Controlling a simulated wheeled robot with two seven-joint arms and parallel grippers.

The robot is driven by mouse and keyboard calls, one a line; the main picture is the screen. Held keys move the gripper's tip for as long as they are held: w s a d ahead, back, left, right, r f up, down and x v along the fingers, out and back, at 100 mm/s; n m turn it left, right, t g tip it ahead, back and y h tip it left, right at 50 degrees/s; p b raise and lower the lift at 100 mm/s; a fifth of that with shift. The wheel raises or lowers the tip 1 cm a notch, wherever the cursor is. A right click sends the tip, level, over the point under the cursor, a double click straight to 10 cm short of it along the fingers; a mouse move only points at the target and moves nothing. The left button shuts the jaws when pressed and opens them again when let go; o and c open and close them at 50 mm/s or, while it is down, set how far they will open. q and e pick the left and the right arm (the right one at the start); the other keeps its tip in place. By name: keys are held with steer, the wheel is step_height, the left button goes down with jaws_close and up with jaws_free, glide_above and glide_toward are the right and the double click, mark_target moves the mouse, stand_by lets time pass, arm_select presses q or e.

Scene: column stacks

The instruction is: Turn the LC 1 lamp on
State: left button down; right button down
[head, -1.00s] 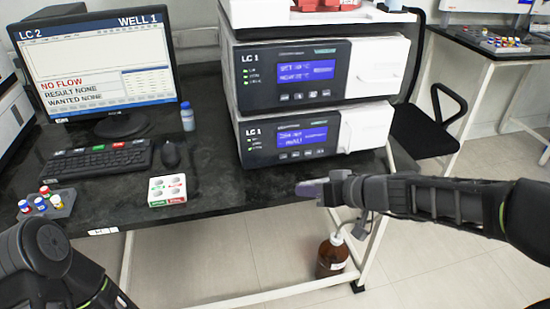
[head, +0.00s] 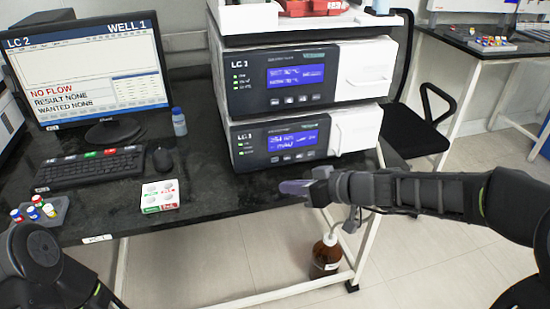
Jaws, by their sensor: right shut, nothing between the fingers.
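Two stacked instruments labelled LC 1 stand on the black bench. The upper LC 1 unit (head: 337,62) and the lower LC 1 unit (head: 337,122) each have a dark front panel with a lit blue display, small green indicators on the left and a row of buttons below. The lower display (head: 292,141) seems to read 254 nm and mAU. My right gripper (head: 293,187) is shut and empty. It comes in from the right and appears below and in front of the lower unit, apart from its buttons. My left arm shows at the lower left, but its gripper is not in view.
A monitor (head: 90,75) reads LC 2, WELL 1 and NO FLOW. A keyboard (head: 90,168), mouse (head: 163,159), small bottle (head: 179,122), white box (head: 160,195) and vial rack (head: 52,214) lie left. A brown bottle (head: 326,255) stands below the bench edge. A chair (head: 420,125) is right.

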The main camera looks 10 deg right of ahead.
steer(key=p, duration=0.2)
glide_toward(267, 165)
steer(key=a+f, duration=0.2)
steer(key=shift+w+a+f, duration=0.15)
steer(key=shift+a, duration=0.2)
steer(key=shift+w, duration=0.75)
stand_by(0.9)
steer(key=shift+w, duration=0.45)
steer(key=shift+w+b, duration=0.3)
steer(key=shift+w, duration=0.1)
stand_by(0.5)
steer(key=shift+s, duration=0.1)
steer(key=shift+s+f+b, duration=0.1)
steer(key=shift+s+b, duration=0.4)
steer(key=shift+b, duration=0.3)
steer(key=shift+s, duration=0.25)
